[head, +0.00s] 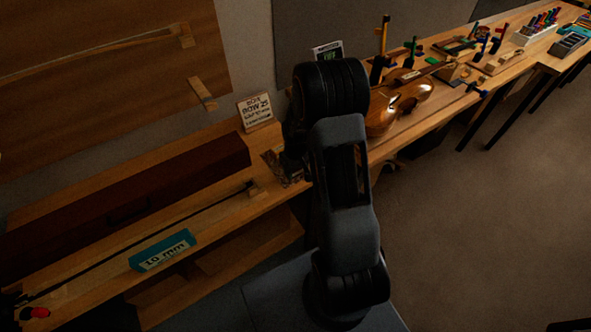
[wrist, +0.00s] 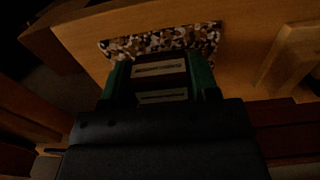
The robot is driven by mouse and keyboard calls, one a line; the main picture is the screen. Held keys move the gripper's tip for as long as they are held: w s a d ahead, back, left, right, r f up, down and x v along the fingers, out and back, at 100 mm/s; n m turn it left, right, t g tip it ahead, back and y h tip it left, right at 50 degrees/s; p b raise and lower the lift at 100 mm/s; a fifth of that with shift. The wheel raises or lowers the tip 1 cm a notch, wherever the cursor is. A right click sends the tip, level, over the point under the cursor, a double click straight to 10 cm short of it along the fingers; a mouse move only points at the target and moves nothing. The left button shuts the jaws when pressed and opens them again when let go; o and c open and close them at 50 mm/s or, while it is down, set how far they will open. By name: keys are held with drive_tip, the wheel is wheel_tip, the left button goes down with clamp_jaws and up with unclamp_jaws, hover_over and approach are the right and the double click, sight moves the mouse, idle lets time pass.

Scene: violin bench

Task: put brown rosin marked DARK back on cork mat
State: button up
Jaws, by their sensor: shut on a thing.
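My gripper (wrist: 161,80) shows in the wrist view with its two green fingers shut on the brown rosin (wrist: 160,84). The rosin is a dark brown block with pale label strips, whose writing I cannot read. The speckled cork mat (wrist: 207,36) lies just beyond the fingertips in the wrist view. I cannot tell whether the rosin touches it. In the head view the mat (head: 290,180) shows in part on the bench, left of my arm. My arm hides the rosin there.
A long dark red-brown case (head: 130,195) and a bow (head: 150,238) lie left of the mat. A small sign (head: 255,112) stands behind it. A blue-edged box marked 10 mm (head: 162,250) is at the front left. A violin (head: 400,105) lies to the right.

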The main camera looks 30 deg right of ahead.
drive_tip(key=shift+f+b, duration=0.4)
drive_tip(key=shift+f, duration=0.05)
idle(0.4)
drive_tip(key=o, duration=1)
wheel_tip(320, 180, up, 14)
drive_tip(key=shift+f+b, duration=0.1)
drive_tip(key=shift+b, duration=0.35)
drive_tip(key=s+a+r+t, duration=0.1)
drive_tip(key=s+a+r, duration=0.2)
drive_tip(key=s, duration=0.2)
drive_tip(key=s+a+r+t, duration=0.1)
drive_tip(key=s+a+r, duration=0.2)
drive_tip(key=s, duration=0.2)
drive_tip(key=s+a+r+m+t, duration=0.1)
drive_tip(key=s+a+r+t, duration=0.1)
drive_tip(key=s, duration=0.3)
drive_tip(key=shift+a+r, duration=0.7)
drive_tip(key=shift+r, duration=0.15)
